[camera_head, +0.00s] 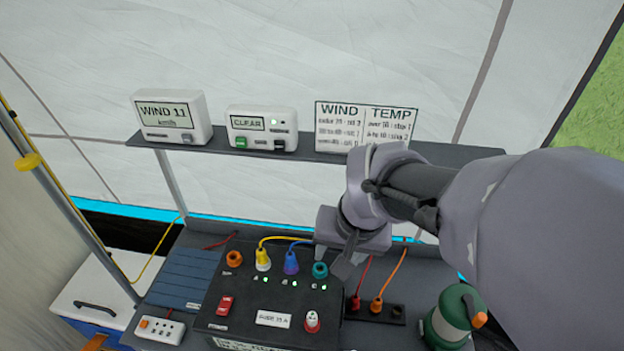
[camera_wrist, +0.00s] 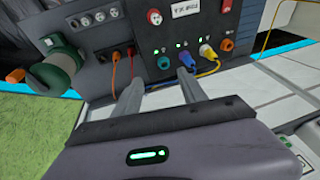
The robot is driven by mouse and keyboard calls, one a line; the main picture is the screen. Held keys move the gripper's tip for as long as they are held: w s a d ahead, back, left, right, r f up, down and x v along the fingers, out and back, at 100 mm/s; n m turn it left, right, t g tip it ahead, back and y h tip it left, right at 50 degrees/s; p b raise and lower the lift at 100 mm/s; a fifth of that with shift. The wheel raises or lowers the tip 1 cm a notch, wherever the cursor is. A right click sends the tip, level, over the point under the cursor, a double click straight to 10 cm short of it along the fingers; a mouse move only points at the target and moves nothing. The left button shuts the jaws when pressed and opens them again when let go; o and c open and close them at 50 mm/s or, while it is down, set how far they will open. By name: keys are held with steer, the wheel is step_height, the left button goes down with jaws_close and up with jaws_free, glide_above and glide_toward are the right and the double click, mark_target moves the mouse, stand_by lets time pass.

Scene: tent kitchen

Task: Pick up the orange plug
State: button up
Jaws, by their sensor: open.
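The orange plug (camera_head: 376,304) sits in a dark socket strip (camera_head: 397,315) right of the black panel box, with an orange cable rising from it. It also shows small in the wrist view (camera_wrist: 131,50), beside a red plug (camera_wrist: 103,57). My gripper (camera_head: 343,262) is open and empty. In the head view it hangs above and left of the orange plug, over the right side of the box. In the wrist view my two fingers (camera_wrist: 158,92) are spread apart, and the orange plug lies beyond the left finger, not between them.
The black box (camera_head: 215,310) carries yellow (camera_head: 263,260), blue (camera_head: 291,262) and teal (camera_head: 320,270) connectors, with cables on the yellow and blue. A red plug (camera_head: 355,302) stands left of the orange one. A green lantern-like canister (camera_head: 450,318) stands right. A shelf (camera_head: 290,152) with displays is behind.

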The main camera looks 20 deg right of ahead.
steer(key=w+d+f+m+g+p, duration=0.1)
steer(key=w+d+f+g+p, duration=0.1)
steer(key=d+f, duration=0.55)
steer(key=m+g+p, duration=0.1)
glide_toward(379, 299)
steer(key=f+b, duration=0.1)
steer(key=f, duration=0.1)
steer(key=f+b, duration=0.3)
steer(key=f, duration=0.1)
steer(key=shift+w+d+f+b, duration=0.2)
steer(key=shift+d+f+b, duration=0.1)
steer(key=shift+d+f, duration=0.1)
steer(key=f+b, duration=0.1)
steer(key=f, duration=0.2)
steer(key=f+b, duration=0.1)
steer(key=f, duration=0.1)
steer(key=shift+w+a+f+b, duration=0.2)
steer(key=shift+a+f+b, duration=0.05)
steer(key=shift+f+b, duration=0.1)
steer(key=shift+r, duration=0.15)
jaws_close()
